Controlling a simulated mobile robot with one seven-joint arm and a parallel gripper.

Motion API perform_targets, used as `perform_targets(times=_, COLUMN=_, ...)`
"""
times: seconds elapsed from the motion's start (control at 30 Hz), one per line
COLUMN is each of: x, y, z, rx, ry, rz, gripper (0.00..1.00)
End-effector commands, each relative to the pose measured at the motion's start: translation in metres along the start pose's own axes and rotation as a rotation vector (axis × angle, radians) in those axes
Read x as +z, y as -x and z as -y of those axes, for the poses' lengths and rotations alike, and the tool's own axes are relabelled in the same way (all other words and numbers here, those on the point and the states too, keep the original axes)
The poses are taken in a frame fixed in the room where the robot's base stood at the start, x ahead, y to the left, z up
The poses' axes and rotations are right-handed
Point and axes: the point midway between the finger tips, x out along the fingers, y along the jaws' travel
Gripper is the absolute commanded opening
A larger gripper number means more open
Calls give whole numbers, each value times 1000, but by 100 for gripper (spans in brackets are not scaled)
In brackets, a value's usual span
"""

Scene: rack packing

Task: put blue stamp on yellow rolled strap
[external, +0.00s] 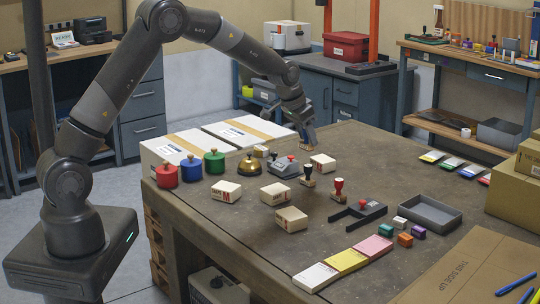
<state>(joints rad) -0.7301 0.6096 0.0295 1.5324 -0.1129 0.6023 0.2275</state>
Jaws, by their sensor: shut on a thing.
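My gripper (305,122) points down above the far edge of the workbench (230,225), right of the white boxes. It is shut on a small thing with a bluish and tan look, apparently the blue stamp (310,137). The fingers partly hide it. A stamp with a black handle (308,176) and one with a red handle (339,189) stand upright on the bench, nearer the camera. I cannot make out a yellow rolled strap for certain. A flat yellow pad (346,261) lies between a white and a pink one near the front edge.
Red (167,176), blue (191,169) and green (214,162) knobbed cylinders and a brass bell (250,166) stand at left. Several small white boxes (291,219) lie mid-bench. A grey tray (430,212) and small coloured blocks (405,240) are at right.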

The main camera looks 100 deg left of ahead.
Motion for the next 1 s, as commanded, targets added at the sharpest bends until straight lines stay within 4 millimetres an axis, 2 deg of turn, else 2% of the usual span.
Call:
perform_targets(times=0.03, x=-2, y=1, z=28, rx=-3, ry=10, rz=-1, gripper=22)
perform_targets(times=0.1, x=-4, y=3, z=61, rx=-2, ry=10, rz=-1, gripper=22)
perform_targets(times=0.2, x=-4, y=7, z=102, rx=1, ry=8, rz=-6, gripper=22)
perform_targets(times=0.3, x=-2, y=10, z=135, rx=4, ry=4, rz=-10, gripper=22)
perform_targets(times=0.4, x=0, y=14, z=158, rx=6, ry=3, rz=-15, gripper=22)
perform_targets(times=0.57, x=2, y=14, z=178, rx=8, ry=-1, rz=-18, gripper=22)
perform_targets(times=0.67, x=5, y=6, z=193, rx=8, ry=1, rz=-17, gripper=21)
perform_targets(times=1.0, x=16, y=-40, z=267, rx=8, ry=0, rz=-17, gripper=21)
